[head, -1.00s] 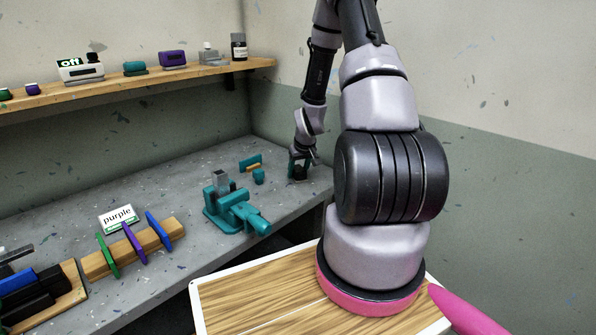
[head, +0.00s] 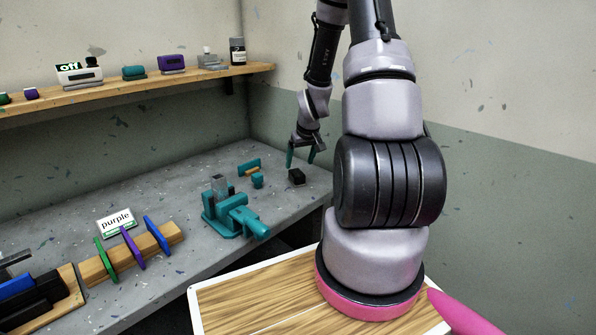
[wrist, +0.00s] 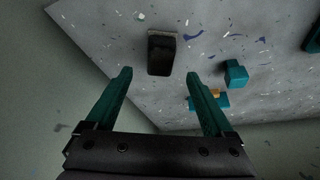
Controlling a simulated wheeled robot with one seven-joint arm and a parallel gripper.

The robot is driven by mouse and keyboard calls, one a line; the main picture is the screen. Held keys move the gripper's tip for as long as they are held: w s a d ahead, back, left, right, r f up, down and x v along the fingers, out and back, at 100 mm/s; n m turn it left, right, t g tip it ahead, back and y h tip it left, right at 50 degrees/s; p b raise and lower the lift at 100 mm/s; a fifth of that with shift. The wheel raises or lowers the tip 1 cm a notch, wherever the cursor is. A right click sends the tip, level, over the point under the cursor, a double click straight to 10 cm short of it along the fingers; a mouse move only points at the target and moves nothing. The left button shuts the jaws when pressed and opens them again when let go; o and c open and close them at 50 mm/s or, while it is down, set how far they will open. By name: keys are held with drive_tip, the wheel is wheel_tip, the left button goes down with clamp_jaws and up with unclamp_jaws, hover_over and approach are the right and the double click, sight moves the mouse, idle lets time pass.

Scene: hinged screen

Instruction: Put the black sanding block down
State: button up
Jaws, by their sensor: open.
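The black sanding block (head: 297,177) lies on the grey speckled bench top near its right end, and it also shows in the wrist view (wrist: 161,54). My gripper (head: 301,160) is above the block and apart from it, with its teal fingers spread. In the wrist view my gripper (wrist: 158,78) is open with nothing between its fingers, and the block lies beyond the fingertips.
A teal vise (head: 232,208) stands on the bench (head: 185,200) left of the block. Small teal pieces (head: 257,180) lie between them. A wooden rack (head: 130,255) with coloured upright pieces is at the left. A shelf (head: 140,84) with several items runs along the wall.

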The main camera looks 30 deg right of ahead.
drive_tip(key=s+a+r, duration=0.3)
drive_tip(key=r, duration=0.5)
drive_tip(key=s+a+r+m+t, duration=0.1)
drive_tip(key=s+a+r, duration=0.1)
drive_tip(key=r, duration=0.5)
drive_tip(key=s+a+r, duration=0.3)
drive_tip(key=r, duration=0.5)
drive_tip(key=s+a+r+m+y, duration=0.1)
drive_tip(key=s+a+r, duration=0.2)
drive_tip(key=s+r, duration=0.2)
drive_tip(key=s+a+r+m+t+y, duration=0.1)
drive_tip(key=s+a+r, duration=0.3)
drive_tip(key=s, duration=0.7)
wheel_tip(320, 180, up, 2)
drive_tip(key=shift+s+a+r+m, duration=0.15)
drive_tip(key=shift+a+r+m, duration=0.1)
drive_tip(key=shift+m, duration=0.05)
